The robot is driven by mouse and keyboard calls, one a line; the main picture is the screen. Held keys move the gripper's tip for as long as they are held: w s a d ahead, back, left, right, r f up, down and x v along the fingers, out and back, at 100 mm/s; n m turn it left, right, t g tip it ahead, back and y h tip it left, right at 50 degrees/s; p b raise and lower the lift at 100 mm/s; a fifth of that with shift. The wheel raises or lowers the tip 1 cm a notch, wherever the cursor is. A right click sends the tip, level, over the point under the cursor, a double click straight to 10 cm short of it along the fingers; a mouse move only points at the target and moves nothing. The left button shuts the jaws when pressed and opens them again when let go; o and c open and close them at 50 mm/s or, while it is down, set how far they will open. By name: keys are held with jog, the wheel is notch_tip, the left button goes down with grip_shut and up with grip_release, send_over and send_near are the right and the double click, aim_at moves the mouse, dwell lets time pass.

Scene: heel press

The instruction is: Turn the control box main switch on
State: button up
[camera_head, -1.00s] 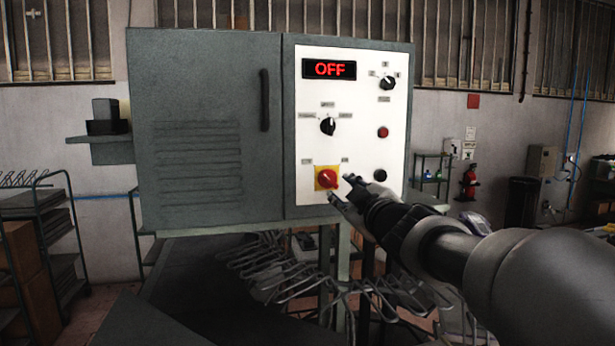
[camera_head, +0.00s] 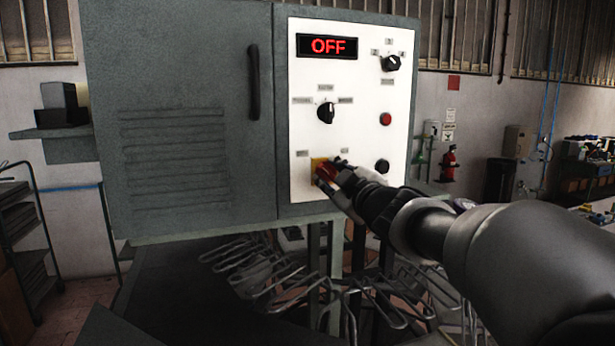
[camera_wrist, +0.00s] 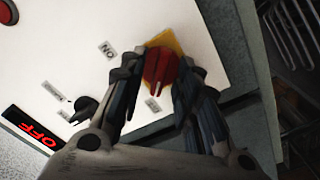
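The control box (camera_head: 190,110) is a grey cabinet with a white panel (camera_head: 299,110) on its right. The main switch is a red knob (camera_head: 325,171) on a yellow plate (camera_head: 317,162) low on that panel. Its display (camera_head: 328,46) reads OFF in red. My gripper (camera_head: 330,176) is at the switch and partly hides it. In the wrist view, the red knob (camera_wrist: 158,68) lies between the two parted fingers of my gripper (camera_wrist: 158,78). The right finger is very close to it. I cannot tell whether the fingers touch it.
Bent metal racks (camera_head: 260,270) lie below the box.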

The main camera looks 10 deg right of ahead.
grip_shut()
dwell(0.5)
jog(key=m+p, duration=0.2)
jog(key=m, duration=0.1)
jog(key=shift+r+p, duration=0.15)
jog(key=shift+p, duration=0.2)
jog(key=m+p, duration=0.3)
jog(key=m, duration=0.1)
jog(key=m+p, duration=0.3)
jog(key=m, duration=0.2)
jog(key=shift+m, duration=0.4)
jog(key=shift+m+p, duration=1.1)
jog(key=shift+m, duration=1.5)
